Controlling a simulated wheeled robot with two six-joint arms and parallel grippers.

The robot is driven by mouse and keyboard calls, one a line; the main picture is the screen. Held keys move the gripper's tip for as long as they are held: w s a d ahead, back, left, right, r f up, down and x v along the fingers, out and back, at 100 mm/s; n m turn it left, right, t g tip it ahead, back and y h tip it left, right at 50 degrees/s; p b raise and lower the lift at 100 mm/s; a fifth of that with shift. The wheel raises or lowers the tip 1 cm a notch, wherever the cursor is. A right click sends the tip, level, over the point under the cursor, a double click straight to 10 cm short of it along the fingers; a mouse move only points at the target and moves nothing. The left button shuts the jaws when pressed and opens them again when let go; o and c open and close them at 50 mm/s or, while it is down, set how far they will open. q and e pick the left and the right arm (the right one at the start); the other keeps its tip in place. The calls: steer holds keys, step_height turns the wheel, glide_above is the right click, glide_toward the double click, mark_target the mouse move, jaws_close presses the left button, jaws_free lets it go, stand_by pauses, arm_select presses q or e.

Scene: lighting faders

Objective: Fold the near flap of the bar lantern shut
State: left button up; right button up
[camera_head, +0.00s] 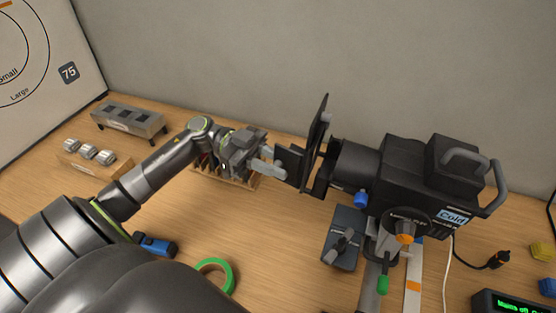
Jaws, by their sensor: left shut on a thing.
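The bar lantern (400,170) is a black stage lamp with a "Cold" label, standing right of centre with its front facing left. Black flaps stand out at its front: a tall upright one (316,135) and a smaller plate (291,163) to its left. My left gripper (277,170) comes in from the left, its pale fingers shut at the smaller plate's edge. The fingers partly cover this plate, and I cannot tell for certain that it is the near flap. My right gripper is not in view.
A wooden rack (243,182) stands under my left gripper. A dark grey box (344,238) with a lever sits below the lantern. Green tape (228,272) and a blue-black tool (155,244) lie near my arm. A cable (475,263) runs at right.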

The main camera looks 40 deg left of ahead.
arm_select(q)
steer(key=n+t+y+p, duration=0.1)
steer(key=n+t+p, duration=0.1)
steer(key=t+p, duration=0.1)
steer(key=s+d+n+t+y+p, duration=0.1)
steer(key=n+t+y+p, duration=0.1)
steer(key=t, duration=0.1)
steer(key=s+n+t+y+p, duration=0.1)
steer(key=n+t+p, duration=0.1)
steer(key=t+p, duration=0.1)
steer(key=shift+s+d+r+n+t+p, duration=0.15)
steer(key=shift+d+n+t+p, duration=0.15)
steer(key=shift+d+t+p, duration=0.15)
steer(key=shift+s+d+f+n+t+y, duration=0.15)
steer(key=shift+d+n+t+y, duration=0.25)
steer(key=shift+n+t+y, duration=1.05)
steer(key=shift+d+f+n+t+y, duration=0.15)
steer(key=shift+d+n+t+y, duration=0.45)
steer(key=shift+y, duration=1.4)
steer(key=shift+s+d+f+n+t+y, duration=0.1)
steer(key=shift+d+f+n+t+y, duration=0.1)
steer(key=shift+n+t+y, duration=1.2)
steer(key=shift+d+n+y, duration=0.1)
steer(key=shift+n+y, duration=0.15)
steer(key=shift+y, duration=0.3)
steer(key=o, duration=0.6)
steer(key=shift+o, duration=1.2)
steer(key=shift+d+r, duration=0.15)
steer(key=shift+d, duration=0.05)
